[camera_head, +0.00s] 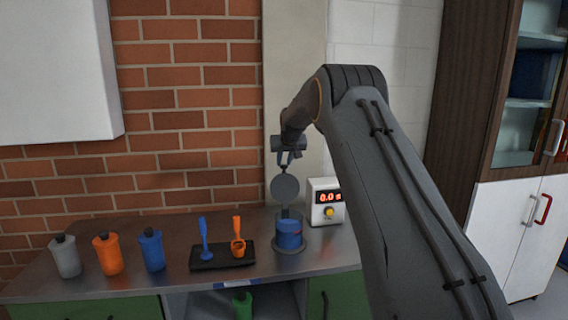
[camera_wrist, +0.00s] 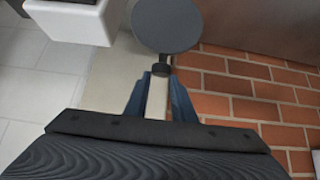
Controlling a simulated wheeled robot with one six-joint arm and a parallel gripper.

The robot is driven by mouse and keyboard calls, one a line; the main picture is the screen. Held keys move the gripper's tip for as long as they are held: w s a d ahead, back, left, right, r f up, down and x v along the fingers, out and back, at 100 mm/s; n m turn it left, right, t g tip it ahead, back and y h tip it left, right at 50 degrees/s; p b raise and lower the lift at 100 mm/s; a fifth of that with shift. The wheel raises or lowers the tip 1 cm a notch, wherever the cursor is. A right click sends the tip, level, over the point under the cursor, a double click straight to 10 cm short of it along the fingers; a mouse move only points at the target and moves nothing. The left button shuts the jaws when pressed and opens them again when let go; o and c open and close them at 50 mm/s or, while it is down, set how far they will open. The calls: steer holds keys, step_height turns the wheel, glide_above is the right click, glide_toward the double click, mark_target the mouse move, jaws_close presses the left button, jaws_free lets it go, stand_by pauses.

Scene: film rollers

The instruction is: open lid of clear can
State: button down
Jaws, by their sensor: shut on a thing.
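The clear can (camera_head: 287,216) stands on the counter with blue contents (camera_head: 289,235) low inside it. Its round grey lid (camera_head: 285,187) is up above the can's rim, tilted so its flat face shows to the head camera. My gripper (camera_head: 288,160) is above the lid and shut on it. In the wrist view the blue fingers of my gripper (camera_wrist: 161,82) close around the small dark knob (camera_wrist: 160,69) of the lid (camera_wrist: 167,24). The can is not identifiable in the wrist view. I cannot tell whether the lid's lower edge touches the rim.
A black tray (camera_head: 207,265) with a blue and an orange tool lies to the left. Grey (camera_head: 66,258), orange (camera_head: 108,255) and blue (camera_head: 151,251) bottles stand further left. A brick wall (camera_head: 185,110) is behind.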

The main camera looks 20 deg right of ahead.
steer(key=shift+w+r, duration=0.15)
steer(key=shift+r, duration=0.2)
steer(key=c, duration=1.5)
jaws_free()
steer(key=shift+f, duration=0.1)
steer(key=shift+o, duration=0.2)
steer(key=shift+f, duration=0.15)
steer(key=shift+s, duration=0.2)
steer(key=b+v, duration=0.2)
steer(key=v, duration=0.5)
steer(key=shift+s+r, duration=0.15)
steer(key=shift+r, duration=0.15)
